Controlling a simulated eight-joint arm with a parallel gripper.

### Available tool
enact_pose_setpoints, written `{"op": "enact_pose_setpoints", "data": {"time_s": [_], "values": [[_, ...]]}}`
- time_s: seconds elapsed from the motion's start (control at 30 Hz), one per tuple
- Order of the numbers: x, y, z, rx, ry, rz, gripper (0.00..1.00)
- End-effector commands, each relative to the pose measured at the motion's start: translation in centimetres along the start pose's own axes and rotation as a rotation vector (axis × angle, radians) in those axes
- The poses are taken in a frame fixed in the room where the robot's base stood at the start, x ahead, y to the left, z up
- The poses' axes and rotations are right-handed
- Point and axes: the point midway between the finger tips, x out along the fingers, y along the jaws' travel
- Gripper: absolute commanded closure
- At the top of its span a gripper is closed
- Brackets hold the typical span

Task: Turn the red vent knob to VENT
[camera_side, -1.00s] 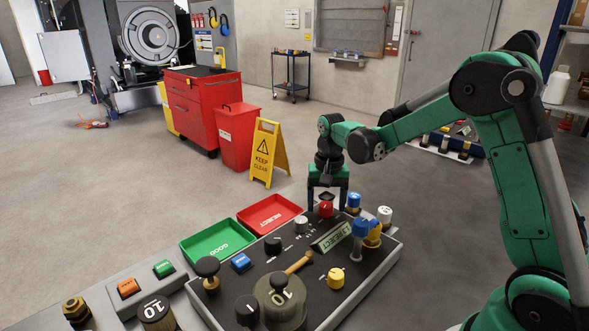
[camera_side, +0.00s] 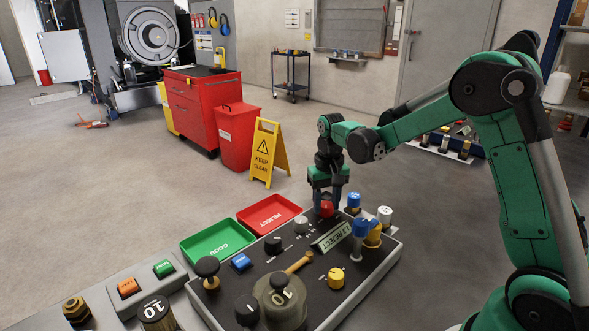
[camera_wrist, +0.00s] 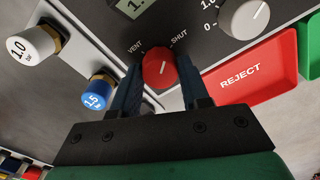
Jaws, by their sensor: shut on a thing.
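The red vent knob (camera_wrist: 159,68) sits on the dark panel between the printed words VENT on its left and SHUT on its right in the wrist view. A pale line on its top points up, slightly right, between the two words. My gripper (camera_wrist: 160,78) has one blue finger on each side of the knob and is shut on it. In the side view the knob (camera_side: 327,209) shows under my gripper (camera_side: 328,204) at the panel's far edge, partly hidden by the fingers.
Blue-topped fittings (camera_side: 354,201) and a white-capped one (camera_side: 384,215) stand close right of the knob. A grey knob (camera_side: 301,225) and the display (camera_side: 332,236) are near it. The red REJECT tray (camera_side: 268,213) and green GOOD tray (camera_side: 217,241) lie left.

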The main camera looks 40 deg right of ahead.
Motion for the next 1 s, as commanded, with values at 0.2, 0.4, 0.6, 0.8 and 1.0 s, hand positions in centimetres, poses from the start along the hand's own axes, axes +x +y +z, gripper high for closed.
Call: {"op": "enact_pose_setpoints", "data": {"time_s": [0.2,0.4,0.6,0.8,1.0], "values": [[-0.04,0.02,0.02,-0.207,-0.002,0.001,1.0],[-0.05,0.03,0.02,-0.396,-0.002,0.001,1.0],[-0.05,0.03,0.03,-0.586,-0.002,0.001,1.0],[-0.05,0.03,0.03,-0.776,-0.002,0.0,1.0],[-0.05,0.03,0.03,-0.954,-0.002,0.0,1.0]]}}
